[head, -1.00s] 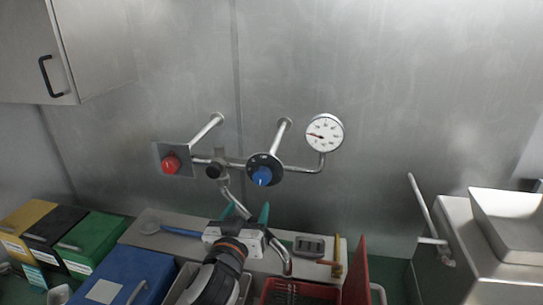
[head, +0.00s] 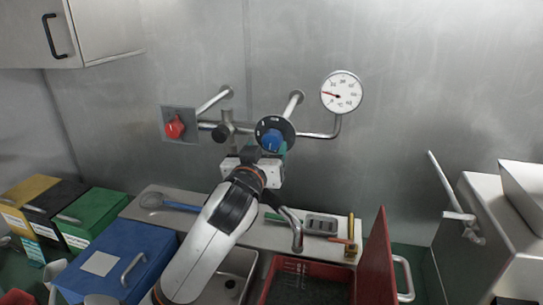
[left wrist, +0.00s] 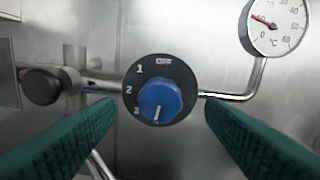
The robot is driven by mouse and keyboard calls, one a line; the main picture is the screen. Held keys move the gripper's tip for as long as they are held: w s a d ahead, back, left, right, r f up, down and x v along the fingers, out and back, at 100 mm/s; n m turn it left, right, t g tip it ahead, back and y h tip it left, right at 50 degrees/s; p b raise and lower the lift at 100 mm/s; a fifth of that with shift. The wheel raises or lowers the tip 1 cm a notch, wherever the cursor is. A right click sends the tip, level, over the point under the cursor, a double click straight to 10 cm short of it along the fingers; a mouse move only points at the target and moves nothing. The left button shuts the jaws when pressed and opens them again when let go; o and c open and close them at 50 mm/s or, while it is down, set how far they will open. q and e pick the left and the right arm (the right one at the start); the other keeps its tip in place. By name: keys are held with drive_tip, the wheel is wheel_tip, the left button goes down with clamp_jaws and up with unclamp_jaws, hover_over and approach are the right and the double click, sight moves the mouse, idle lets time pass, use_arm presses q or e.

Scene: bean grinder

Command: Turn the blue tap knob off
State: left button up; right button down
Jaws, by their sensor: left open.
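The blue tap knob (head: 272,138) sits on a round black dial on the wall pipework. It also shows in the left wrist view (left wrist: 160,102), where the dial (left wrist: 150,70) bears 1, 2, 3 and a small mark at the top right. The knob's white pointer line points down, close to the 3. My left gripper (head: 268,152) is just in front of the knob in the head view. In the left wrist view its two green fingers (left wrist: 160,125) are wide apart, one on each side of the dial, with nothing between them gripped. My right gripper is not in view.
A red knob (head: 175,127) on a plate is to the left. A black knob (left wrist: 41,85) sits on the pipe between them. A thermometer gauge (head: 341,92) is at the right.

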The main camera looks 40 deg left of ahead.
sight(270, 141)
use_arm(q)
drive_tip(key=p+x, duration=0.2)
drive_tip(key=x, duration=0.2)
drive_tip(key=shift+w+a+r, duration=0.1)
drive_tip(key=shift+w+a, duration=0.1)
drive_tip(key=shift+w, duration=0.1)
drive_tip(key=shift+w+a, duration=0.3)
drive_tip(key=shift+w, duration=0.3)
drive_tip(key=shift+c, duration=0.5)
drive_tip(key=c, duration=0.9)
